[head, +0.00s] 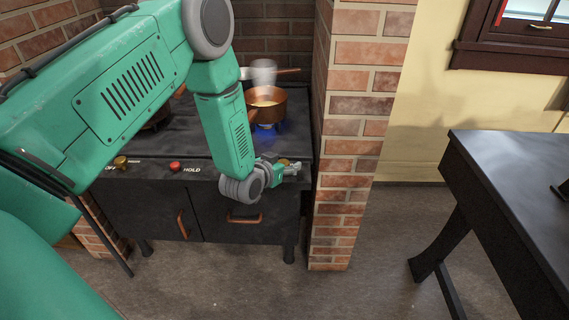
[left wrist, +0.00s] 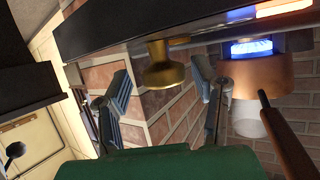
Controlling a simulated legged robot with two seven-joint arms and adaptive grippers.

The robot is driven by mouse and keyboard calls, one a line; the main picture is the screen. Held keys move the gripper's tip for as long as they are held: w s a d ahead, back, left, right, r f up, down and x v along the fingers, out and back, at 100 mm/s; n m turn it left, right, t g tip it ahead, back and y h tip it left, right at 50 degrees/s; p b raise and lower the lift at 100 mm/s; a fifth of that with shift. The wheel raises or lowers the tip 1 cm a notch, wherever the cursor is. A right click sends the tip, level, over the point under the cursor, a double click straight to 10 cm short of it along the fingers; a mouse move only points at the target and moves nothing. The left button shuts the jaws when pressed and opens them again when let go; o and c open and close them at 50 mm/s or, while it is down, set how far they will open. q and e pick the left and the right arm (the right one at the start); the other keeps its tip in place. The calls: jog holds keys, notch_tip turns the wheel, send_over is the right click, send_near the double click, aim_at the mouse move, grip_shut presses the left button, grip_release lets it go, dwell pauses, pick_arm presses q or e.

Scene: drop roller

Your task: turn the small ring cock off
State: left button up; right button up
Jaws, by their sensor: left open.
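The brass ring cock (head: 283,162) is on the right end of the stove's front, partly hidden by my left gripper (head: 291,170). In the left wrist view the cock (left wrist: 162,66) is a round brass knob on a short stem. The left gripper (left wrist: 160,84) is open, with one finger on each side of the knob in that view. I see no clear contact. A blue flame (head: 268,130) burns under a copper pan (head: 266,103) on the ring; the flame also shows in the wrist view (left wrist: 251,47). My right gripper is not in view.
A second brass knob (head: 121,162) marked OFF and a red button (head: 175,166) marked HOLD sit further left on the stove front. A brick pillar (head: 349,140) stands close right of the gripper. A dark table (head: 515,175) stands at the right, with clear floor between.

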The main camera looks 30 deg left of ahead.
pick_arm(q)
grip_shut()
jog(key=shift+s+a+f, duration=0.1)
jog(key=shift+a+f, duration=0.05)
jog(key=shift+a, duration=0.2)
jog(key=shift+d+n+y, duration=0.25)
jog(key=shift+n+y, duration=0.25)
jog(key=shift+n+g+y, duration=0.3)
jog(key=shift+n+y, duration=0.4)
jog(key=shift+y, duration=0.1)
jog(key=n+g+y+p, duration=0.1)
jog(key=n+y, duration=0.2)
jog(key=shift+g+y, duration=0.3)
jog(key=shift+f+n+g+y, duration=0.1)
jog(key=shift+n+g+y, duration=1.6)
jog(key=shift+n, duration=0.5)
